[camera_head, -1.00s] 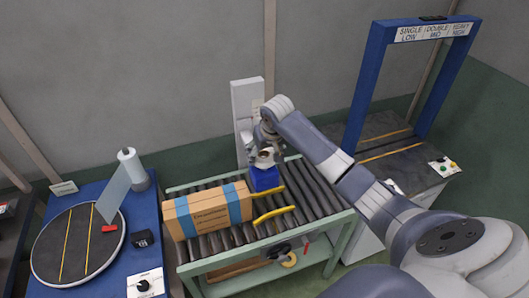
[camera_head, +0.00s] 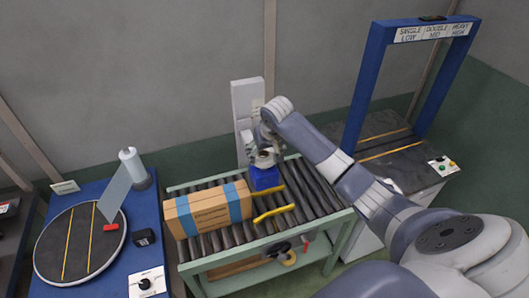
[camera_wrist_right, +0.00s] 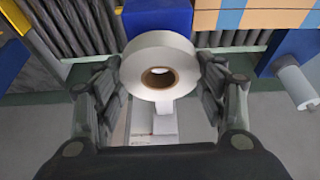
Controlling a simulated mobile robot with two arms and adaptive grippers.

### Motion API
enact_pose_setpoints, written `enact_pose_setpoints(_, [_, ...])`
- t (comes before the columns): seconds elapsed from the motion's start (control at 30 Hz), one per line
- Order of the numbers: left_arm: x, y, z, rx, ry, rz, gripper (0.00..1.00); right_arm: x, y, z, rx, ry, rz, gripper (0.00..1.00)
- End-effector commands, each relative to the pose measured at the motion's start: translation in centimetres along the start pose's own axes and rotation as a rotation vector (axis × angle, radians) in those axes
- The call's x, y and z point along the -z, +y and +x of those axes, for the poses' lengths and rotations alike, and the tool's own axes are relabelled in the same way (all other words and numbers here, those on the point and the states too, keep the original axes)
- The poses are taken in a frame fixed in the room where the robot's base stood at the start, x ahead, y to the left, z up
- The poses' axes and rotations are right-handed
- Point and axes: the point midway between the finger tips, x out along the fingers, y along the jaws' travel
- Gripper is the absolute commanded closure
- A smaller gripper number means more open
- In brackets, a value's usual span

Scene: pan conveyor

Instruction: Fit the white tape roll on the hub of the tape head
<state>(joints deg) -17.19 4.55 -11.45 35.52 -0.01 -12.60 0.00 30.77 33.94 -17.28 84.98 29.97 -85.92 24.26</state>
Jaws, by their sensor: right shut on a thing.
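The white tape roll (camera_wrist_right: 159,48) has a brown core and sits between the fingers of my right gripper (camera_wrist_right: 159,72), which is shut on it. In the head view, my right gripper (camera_head: 264,148) is above the far end of the roller conveyor, just over a blue block (camera_head: 264,179). The blue block, which seems to be the tape head, also shows beyond the roll in the wrist view (camera_wrist_right: 157,17). I cannot make out its hub; the roll and gripper cover that area. I cannot tell whether roll and block touch. My left gripper is out of view.
A white post (camera_head: 247,105) stands close behind my gripper. A carton with blue bands (camera_head: 208,209) lies on the conveyor (camera_head: 325,202), left of the block, with yellow guide bars (camera_head: 273,214) in front. A turntable (camera_head: 78,245) is at left, a blue arch (camera_head: 368,75) at right.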

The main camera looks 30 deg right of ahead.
Motion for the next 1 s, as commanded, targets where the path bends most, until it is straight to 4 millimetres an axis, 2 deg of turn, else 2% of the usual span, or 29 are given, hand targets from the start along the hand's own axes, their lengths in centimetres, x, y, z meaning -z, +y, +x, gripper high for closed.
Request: enact_pose_setpoints(1.0, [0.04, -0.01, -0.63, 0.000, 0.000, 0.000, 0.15, 0.04, 0.01, -0.03, 0.000, 0.001, 0.000, 0.60])
